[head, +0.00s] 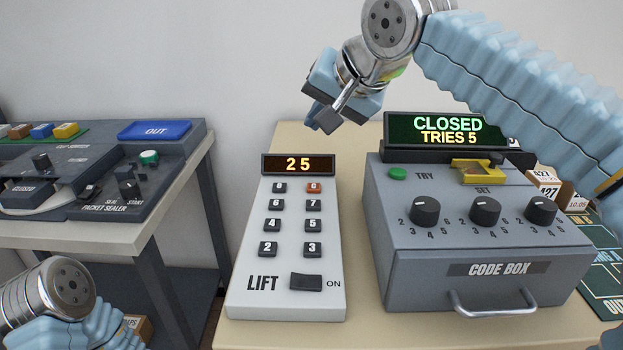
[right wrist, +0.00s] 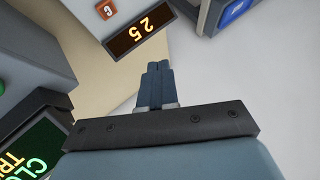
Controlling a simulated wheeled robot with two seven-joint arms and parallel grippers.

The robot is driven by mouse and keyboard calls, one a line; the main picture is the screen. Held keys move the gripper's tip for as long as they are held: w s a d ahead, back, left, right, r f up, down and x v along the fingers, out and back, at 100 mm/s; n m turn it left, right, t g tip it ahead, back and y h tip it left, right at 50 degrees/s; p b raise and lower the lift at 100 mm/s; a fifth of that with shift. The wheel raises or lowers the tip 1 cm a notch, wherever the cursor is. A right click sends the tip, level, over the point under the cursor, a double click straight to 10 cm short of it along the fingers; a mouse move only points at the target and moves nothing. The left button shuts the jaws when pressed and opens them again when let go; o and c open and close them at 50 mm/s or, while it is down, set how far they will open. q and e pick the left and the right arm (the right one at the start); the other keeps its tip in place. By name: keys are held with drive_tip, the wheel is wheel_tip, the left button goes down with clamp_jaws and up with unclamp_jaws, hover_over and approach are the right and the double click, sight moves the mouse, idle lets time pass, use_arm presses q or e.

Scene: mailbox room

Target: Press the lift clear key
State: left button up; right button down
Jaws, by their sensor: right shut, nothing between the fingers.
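The lift panel (head: 258,285) is a pale keypad lying on the beige table, with several dark number keys and an ON rocker. My right gripper (head: 318,121) is shut and empty, above and behind the panel's display, apart from the key. In the right wrist view its fingertips (right wrist: 158,67) are together. My left gripper is not visible; only part of the left arm shows.
The grey code box (head: 480,290) stands right of the lift panel, its screen (head: 446,130) reading CLOSED TRIES 5. A packet sealer (head: 90,190) is on a separate table at left. Small cartons (head: 541,182) are behind the code box at right.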

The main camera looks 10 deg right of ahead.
drive_tip(key=b, duration=0.7)
hover_over(318, 188)
wheel_tip(318, 188, down, 7)
drive_tip(key=shift+f, duration=0.15)
drive_tip(key=shift+f+b, duration=0.35)
drive_tip(key=shift+f, duration=0.45)
drive_tip(key=shift+s, duration=0.1)
idle(0.9)
drive_tip(key=shift+f, duration=0.35)
drive_tip(key=shift+f+b, duration=0.45)
drive_tip(key=shift+b, duration=0.1)
idle(0.5)
idle(0.3)
drive_tip(key=shift+r+p, duration=0.85)
drive_tip(key=shift+p, duration=0.05)
